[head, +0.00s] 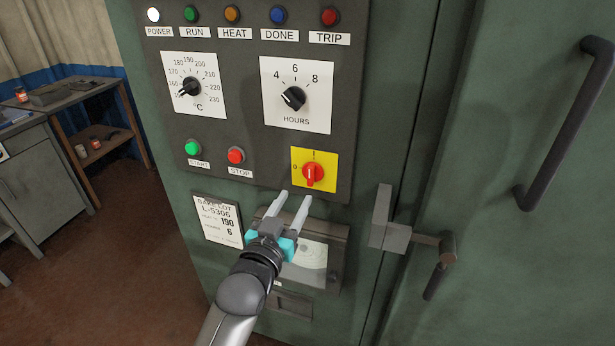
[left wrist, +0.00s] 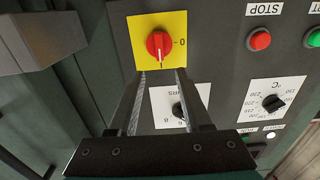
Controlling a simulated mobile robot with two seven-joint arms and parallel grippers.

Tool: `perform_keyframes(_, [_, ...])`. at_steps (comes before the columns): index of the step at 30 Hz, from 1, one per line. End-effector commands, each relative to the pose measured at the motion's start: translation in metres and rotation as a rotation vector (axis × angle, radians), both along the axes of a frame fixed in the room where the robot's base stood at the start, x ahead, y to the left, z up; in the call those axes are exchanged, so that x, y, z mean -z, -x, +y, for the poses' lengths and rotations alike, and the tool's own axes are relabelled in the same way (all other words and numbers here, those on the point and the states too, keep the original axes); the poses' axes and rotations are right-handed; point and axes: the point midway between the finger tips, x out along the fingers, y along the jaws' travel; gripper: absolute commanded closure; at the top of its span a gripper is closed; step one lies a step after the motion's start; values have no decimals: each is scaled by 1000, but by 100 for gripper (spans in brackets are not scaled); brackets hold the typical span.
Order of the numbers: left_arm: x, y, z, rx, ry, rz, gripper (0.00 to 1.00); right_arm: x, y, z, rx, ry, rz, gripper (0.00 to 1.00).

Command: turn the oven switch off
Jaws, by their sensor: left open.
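The oven switch is a red rotary knob (head: 312,173) on a yellow plate (head: 329,158), low on the dark control panel. Its grip stands about upright, in line with the mark at the top of the plate; the 0 is to its left. The knob also shows in the left wrist view (left wrist: 159,44), where the picture is turned over. My left gripper (head: 295,198) is open and empty, just below the knob in the head view. Its two fingers (left wrist: 161,73) point toward the plate, apart from the knob. My right gripper is not in view.
Green START (head: 193,147) and red STOP (head: 236,155) buttons sit left of the switch. The temperature (head: 191,87) and hours (head: 293,98) dials are above. A door latch (head: 390,225) juts out at the right. A batch card (head: 218,220) hangs lower left.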

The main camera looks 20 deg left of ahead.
Motion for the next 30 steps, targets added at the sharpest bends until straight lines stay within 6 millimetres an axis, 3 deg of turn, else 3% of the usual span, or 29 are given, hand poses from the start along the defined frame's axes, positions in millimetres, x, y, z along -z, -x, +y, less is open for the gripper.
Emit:
perform_keyframes(15, [0,-77,-3,1,1,1,51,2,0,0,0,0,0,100])
perform_keyframes(21, [0,-89,-4,1,1,0,51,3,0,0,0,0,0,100])
perform_keyframes(30, [0,-92,-4,1,1,1,51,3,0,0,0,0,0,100])
